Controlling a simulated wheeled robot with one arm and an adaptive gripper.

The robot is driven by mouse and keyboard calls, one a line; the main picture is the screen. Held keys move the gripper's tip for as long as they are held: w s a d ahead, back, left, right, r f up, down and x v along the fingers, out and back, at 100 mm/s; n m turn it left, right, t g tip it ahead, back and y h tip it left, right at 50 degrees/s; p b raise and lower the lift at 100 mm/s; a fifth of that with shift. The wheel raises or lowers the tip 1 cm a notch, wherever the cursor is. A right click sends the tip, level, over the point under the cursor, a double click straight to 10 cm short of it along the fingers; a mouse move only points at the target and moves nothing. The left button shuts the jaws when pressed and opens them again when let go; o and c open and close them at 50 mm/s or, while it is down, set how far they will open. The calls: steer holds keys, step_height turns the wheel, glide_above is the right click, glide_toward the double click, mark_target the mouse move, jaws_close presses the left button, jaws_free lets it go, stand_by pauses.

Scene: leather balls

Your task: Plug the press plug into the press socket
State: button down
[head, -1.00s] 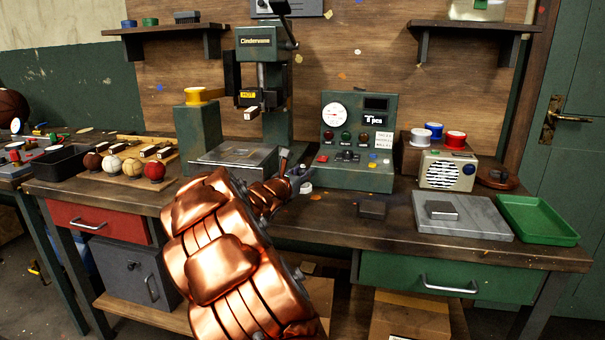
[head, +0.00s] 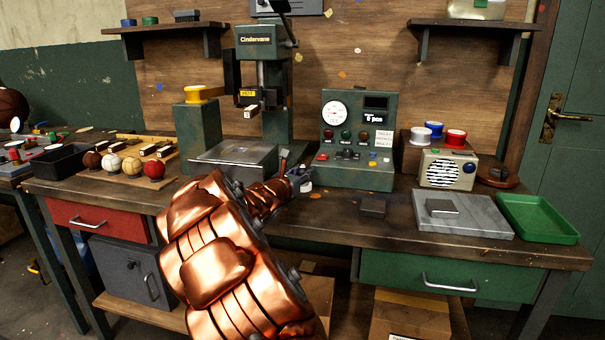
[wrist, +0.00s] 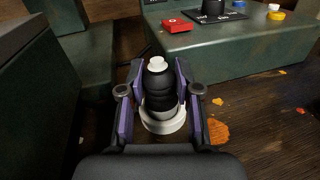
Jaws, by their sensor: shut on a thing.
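My gripper (wrist: 158,82) is shut on a black ribbed plug (wrist: 159,88) with a white cap, seen between the purple finger pads in the wrist view. A white round collar (wrist: 165,124) shows around the plug's lower part; I cannot tell whether it belongs to the plug or to a socket. In the head view my gripper (head: 299,180) is low over the bench, between the press (head: 262,90) and the green control box (head: 357,140). The plug is mostly hidden there by the fingers. I cannot make out the press socket for certain.
The control box stands close beyond my gripper, with a red block (wrist: 180,24) on its sloped front. The press's base (head: 235,158) is close on the left.

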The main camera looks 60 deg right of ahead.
mark_target(302, 168)
steer(key=shift+f, duration=0.15)
steer(key=c, duration=0.7)
jaws_free()
step_height(302, 168, up, 10)
steer(key=shift+r, duration=0.1)
